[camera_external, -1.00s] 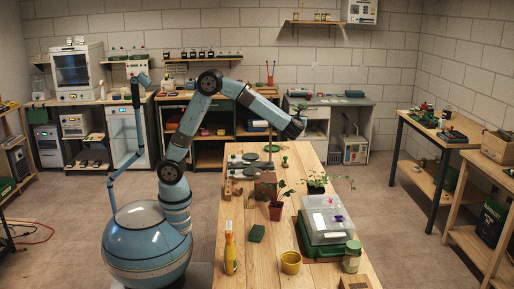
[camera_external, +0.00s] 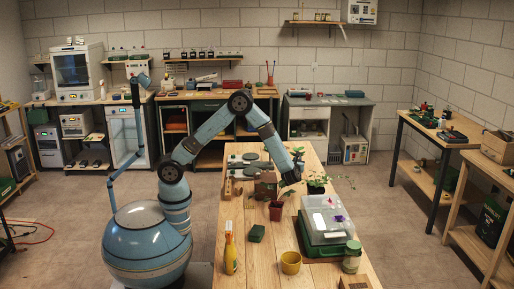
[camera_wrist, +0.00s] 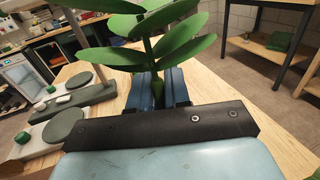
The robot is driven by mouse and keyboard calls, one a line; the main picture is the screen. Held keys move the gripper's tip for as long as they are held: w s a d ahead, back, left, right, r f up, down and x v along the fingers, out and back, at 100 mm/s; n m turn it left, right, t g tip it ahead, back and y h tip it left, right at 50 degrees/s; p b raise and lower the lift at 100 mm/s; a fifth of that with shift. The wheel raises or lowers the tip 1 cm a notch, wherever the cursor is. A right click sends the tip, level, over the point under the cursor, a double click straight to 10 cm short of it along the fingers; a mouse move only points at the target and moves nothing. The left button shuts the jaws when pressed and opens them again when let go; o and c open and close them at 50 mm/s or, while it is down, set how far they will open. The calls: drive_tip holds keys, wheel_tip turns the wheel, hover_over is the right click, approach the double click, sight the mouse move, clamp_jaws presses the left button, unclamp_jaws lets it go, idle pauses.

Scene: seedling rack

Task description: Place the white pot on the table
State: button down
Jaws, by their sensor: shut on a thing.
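My gripper (camera_external: 291,177) is low over the far half of the wooden table (camera_external: 236,215), behind the red-brown pot. In the wrist view its two blue fingers (camera_wrist: 159,82) are shut around the base of a leafy green plant (camera_wrist: 120,58), which stands up between them. The plant's leaves also show just above my gripper in the external view (camera_external: 298,153). No white pot can be made out in either view; whatever is below the fingers is hidden by my gripper. I cannot tell whether the held thing touches the table.
A red-brown pot with a seedling (camera_external: 276,211) stands close in front of my gripper. A dark planter (camera_external: 316,187) is to its right and a brown box (camera_external: 265,186) to its left. A clear-lidded box (camera_external: 328,218), yellow cup (camera_external: 291,263) and spray bottle (camera_external: 229,250) stand nearer.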

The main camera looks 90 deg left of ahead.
drive_tip(key=shift+f, duration=4)
drive_tip(key=c, duration=1.1)
unclamp_jaws()
